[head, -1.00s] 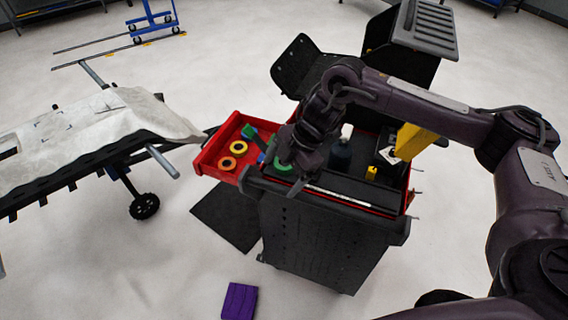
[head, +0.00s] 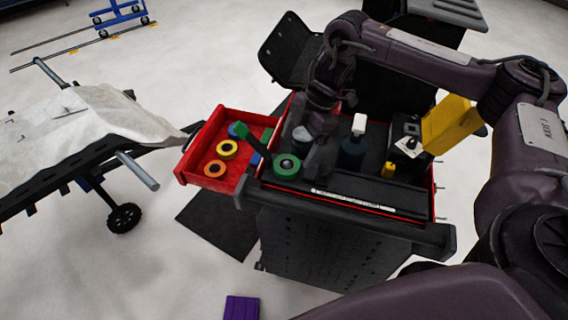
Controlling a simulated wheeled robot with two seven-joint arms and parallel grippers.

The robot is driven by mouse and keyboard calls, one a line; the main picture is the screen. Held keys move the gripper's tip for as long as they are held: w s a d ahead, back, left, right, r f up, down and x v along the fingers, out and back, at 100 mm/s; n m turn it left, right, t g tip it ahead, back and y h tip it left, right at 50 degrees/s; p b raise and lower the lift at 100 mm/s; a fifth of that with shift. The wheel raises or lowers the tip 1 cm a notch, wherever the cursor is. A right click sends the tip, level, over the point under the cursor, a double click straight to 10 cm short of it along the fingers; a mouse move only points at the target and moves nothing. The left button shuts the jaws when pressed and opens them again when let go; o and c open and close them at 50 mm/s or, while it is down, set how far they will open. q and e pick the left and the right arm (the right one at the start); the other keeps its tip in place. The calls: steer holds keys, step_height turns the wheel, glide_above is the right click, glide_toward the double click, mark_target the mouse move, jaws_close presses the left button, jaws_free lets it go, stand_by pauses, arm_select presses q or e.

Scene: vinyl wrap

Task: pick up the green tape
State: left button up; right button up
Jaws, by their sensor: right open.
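The green tape (head: 287,167) is a ring lying at the front left of the black top of the tool cart (head: 345,222). Its hole and most of its ring show. My right gripper (head: 312,160) is open and points down just to the right of the tape. The gap between its fingers is hard to make out, and nothing shows held in it. My left gripper is not in view.
A dark spray bottle (head: 352,150) with a white top and a small yellow bottle (head: 389,169) stand on the cart.

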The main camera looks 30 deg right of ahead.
mark_target(288, 162)
steer(key=shift+s+a+f+p, duration=0.3)
steer(key=shift+a+f+p, duration=0.05)
steer(key=shift+a+f, duration=0.35)
steer(key=x, duration=0.3)
steer(key=shift+w, duration=0.2)
steer(key=shift+a+f, duration=0.1)
steer(key=shift+f, duration=0.3)
steer(key=c, duration=0.9)
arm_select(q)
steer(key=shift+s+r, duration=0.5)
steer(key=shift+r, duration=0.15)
arm_select(e)
steer(key=shift+c, duration=0.9)
